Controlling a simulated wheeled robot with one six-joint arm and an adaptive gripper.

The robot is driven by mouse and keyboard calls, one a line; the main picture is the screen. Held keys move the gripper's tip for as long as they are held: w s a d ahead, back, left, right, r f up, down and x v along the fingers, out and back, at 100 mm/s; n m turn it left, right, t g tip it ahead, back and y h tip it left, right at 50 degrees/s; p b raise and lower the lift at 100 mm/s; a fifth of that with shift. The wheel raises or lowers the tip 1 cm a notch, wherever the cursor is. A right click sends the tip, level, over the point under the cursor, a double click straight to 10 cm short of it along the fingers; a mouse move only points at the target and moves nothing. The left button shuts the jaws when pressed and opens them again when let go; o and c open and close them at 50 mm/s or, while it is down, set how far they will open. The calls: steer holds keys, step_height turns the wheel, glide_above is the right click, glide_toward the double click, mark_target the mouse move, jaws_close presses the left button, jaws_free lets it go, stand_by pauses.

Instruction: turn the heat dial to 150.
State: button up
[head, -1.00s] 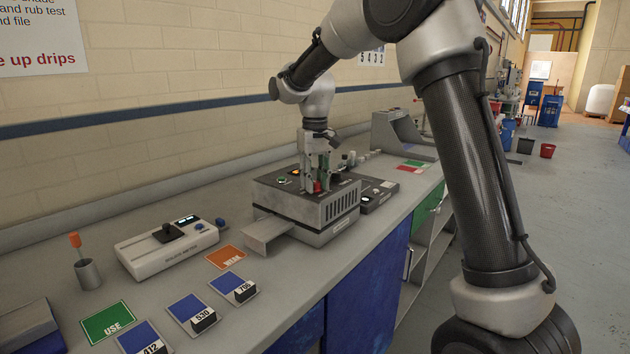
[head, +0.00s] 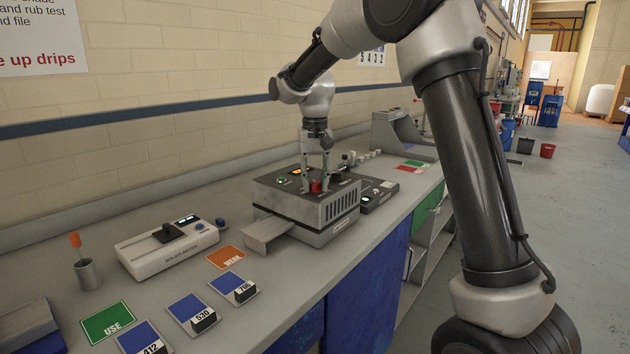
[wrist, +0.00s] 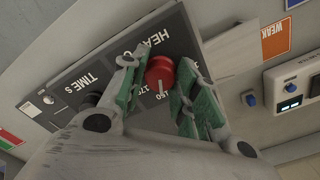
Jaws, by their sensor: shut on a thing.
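The heat dial is a round red knob (wrist: 160,73) on the dark panel of the dryer's control box, marked HEAT. It also shows in the head view (head: 315,186). Its white pointer line lies toward the 150 mark (wrist: 162,96), with 170 beside it at the left. My gripper (wrist: 156,86) reaches down from above, with one green-padded finger on each side of the dial, shut on it. In the head view my gripper (head: 315,183) stands over the box top. Part of the scale is hidden behind the fingers.
The control box (head: 283,203) stands on a grey bench with a TIME dial (wrist: 91,100) near my left finger in the wrist view. A white meter (head: 167,246), an orange card (head: 225,257) and several blue cards lie nearer. A dark unit (head: 378,193) sits behind.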

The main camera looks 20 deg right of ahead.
mark_target(315, 182)
steer(key=o, duration=1)
steer(key=shift+o, duration=0.2)
step_height(315, 182, up, 12)
